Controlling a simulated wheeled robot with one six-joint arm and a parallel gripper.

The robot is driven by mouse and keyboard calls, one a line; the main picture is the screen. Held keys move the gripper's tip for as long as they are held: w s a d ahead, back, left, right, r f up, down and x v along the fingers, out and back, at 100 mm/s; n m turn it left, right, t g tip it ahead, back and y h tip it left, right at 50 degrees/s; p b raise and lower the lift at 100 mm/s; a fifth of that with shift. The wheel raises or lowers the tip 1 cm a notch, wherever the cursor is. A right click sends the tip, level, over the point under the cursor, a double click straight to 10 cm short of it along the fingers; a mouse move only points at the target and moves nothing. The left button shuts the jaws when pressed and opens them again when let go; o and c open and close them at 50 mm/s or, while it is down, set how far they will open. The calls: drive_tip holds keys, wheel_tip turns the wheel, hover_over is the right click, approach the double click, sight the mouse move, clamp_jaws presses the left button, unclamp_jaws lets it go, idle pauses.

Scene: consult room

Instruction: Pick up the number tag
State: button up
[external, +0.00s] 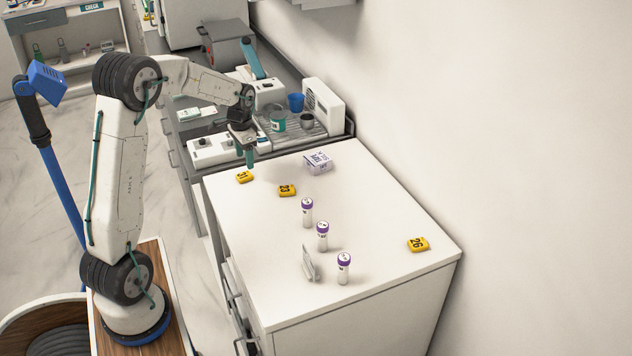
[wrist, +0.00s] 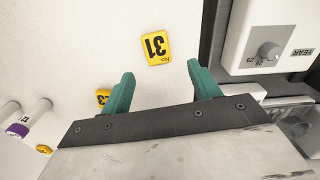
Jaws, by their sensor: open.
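Several yellow number tags lie flat on the white cabinet top. The tag marked 31 (external: 244,177) is near the far left edge; in the wrist view this tag (wrist: 156,47) lies beyond the fingertips, between their lines. A second tag (external: 287,190), partly hidden by a finger in the wrist view (wrist: 103,97), appears to read 23. A tag marked 26 (external: 417,244) is at the right. My gripper (external: 250,163) has teal fingers pointing down above the far left part of the top, near tag 31. In the wrist view my gripper (wrist: 164,76) is open and empty.
A small upright clear holder (external: 310,263) is near the front. A white and purple box (external: 318,162) is at the back. Lab devices (external: 215,148) stand beyond the far edge. The right part is mostly clear.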

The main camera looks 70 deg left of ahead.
sight(246, 174)
wheel_tip(246, 174, down, 6)
drive_tip(key=shift+s+d+r, duration=0.1)
drive_tip(key=shift+s+d, duration=0.05)
drive_tip(key=c, duration=1.1)
